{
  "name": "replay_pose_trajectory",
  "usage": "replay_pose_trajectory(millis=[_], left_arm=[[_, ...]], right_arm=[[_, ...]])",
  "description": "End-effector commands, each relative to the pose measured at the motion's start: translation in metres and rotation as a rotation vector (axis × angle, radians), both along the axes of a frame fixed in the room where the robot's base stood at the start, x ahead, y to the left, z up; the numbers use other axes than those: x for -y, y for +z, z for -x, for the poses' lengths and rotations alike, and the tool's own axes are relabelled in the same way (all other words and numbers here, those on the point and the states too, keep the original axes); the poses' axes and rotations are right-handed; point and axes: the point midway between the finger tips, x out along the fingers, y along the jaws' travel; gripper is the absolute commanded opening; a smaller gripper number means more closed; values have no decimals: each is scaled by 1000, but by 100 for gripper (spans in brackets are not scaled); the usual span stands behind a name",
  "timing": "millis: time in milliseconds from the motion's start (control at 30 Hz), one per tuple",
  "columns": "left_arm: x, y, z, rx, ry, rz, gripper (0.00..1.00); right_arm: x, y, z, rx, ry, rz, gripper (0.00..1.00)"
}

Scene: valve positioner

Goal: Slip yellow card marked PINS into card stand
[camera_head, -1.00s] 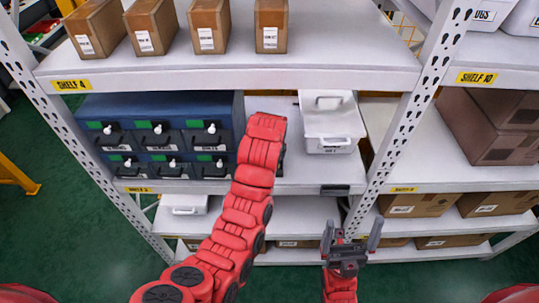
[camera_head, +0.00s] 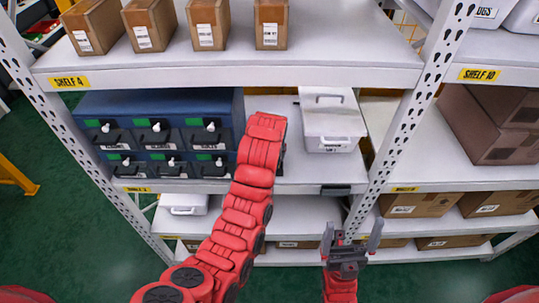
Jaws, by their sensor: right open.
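My right gripper (camera_head: 352,240) is open and empty, its two fingers pointing up in front of the lower shelf. My left arm reaches from the bottom up to the middle shelf, and its gripper is hidden behind the arm's own links, beside the blue drawer cabinet. A small dark holder (camera_head: 336,190) sits on the front edge of the middle shelf, right of my left arm; it may be the card stand, but I cannot tell. No yellow card marked PINS can be made out.
The blue drawer cabinet (camera_head: 160,100) stands on the middle shelf at left, with a white lidded bin (camera_head: 331,125) to the right. Cardboard boxes (camera_head: 208,25) line the top shelf. A perforated upright (camera_head: 415,110) separates the right bay. Shelf space between cabinet and bin is partly covered by my arm.

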Motion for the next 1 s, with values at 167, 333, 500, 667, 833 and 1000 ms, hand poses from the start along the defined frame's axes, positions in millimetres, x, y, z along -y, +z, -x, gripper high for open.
replay_pose_trajectory(millis=[167, 333, 500, 667, 833, 1000], left_arm=[[0, -6, 0, 0, 0, 0, 21], [0, -6, 0, 0, 0, 0, 21], [0, -6, 0, 0, 0, 0, 21], [0, -6, 0, 0, 0, 0, 100], [0, -6, 0, 0, 0, 0, 100], [1, 4, 4, 2, -1, 1, 100]], right_arm=[[0, -4, 0, 0, 0, 0, 100], [0, -5, 0, 0, 0, 0, 100], [0, -5, 0, 0, 0, 0, 100], [0, -5, 0, 0, 0, 0, 100], [0, -5, 0, 0, 0, 0, 100], [0, -7, 0, 0, 0, 0, 100]])
